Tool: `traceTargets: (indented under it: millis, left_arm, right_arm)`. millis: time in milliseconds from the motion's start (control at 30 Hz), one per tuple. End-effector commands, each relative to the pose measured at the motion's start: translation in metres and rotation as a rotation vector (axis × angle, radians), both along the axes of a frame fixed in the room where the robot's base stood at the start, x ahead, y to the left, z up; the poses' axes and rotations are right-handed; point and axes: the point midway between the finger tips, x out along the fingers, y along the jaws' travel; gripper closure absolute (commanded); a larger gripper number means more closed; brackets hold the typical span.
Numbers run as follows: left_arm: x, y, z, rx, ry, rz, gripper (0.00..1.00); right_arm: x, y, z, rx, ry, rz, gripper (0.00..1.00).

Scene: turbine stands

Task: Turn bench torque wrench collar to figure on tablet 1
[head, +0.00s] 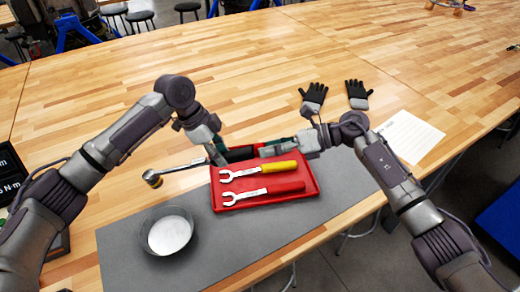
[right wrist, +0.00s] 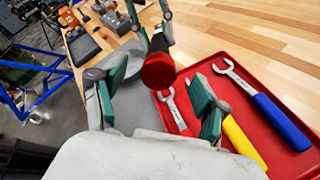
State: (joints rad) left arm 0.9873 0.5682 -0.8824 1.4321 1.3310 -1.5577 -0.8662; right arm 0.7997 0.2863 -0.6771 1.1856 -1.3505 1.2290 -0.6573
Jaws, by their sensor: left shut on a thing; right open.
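My right gripper (head: 277,147) is open at the handle's right end. In the right wrist view, the wrench's red end (right wrist: 158,71) shows between the open fingers (right wrist: 158,95), apparently not gripped. A dark tablet (head: 10,175) at the left edge is cut off; "N·m" shows, but the full figure does not. The collar's scale is not readable.
The red tray (head: 222,206) holds open-end wrenches with yellow and red handles; a blue-handled one (right wrist: 282,122) shows in the right wrist view. A bowl (head: 168,233) stands on the grey mat (head: 125,248). Gloves (head: 313,97) and paper (head: 412,136) lie at right.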

Motion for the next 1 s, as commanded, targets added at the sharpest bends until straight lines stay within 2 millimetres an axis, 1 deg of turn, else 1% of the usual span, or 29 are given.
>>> traceTargets:
  millis: [267, 433, 1000]
  left_arm:
    - [0.001, 0.000, 0.001, -0.001, -0.003, 0.000, 1.00]
    - [0.001, 0.000, 0.001, -0.001, -0.002, 0.000, 1.00]
    - [0.001, 0.000, 0.001, -0.001, -0.003, 0.000, 1.00]
  right_arm:
    - [0.000, 0.000, 0.001, 0.001, -0.001, 0.001, 0.24]
    - [0.000, -0.004, 0.002, 0.001, 0.000, 0.001, 0.24]
    - [0.002, -0.043, 0.016, -0.001, -0.001, 0.000, 0.24]
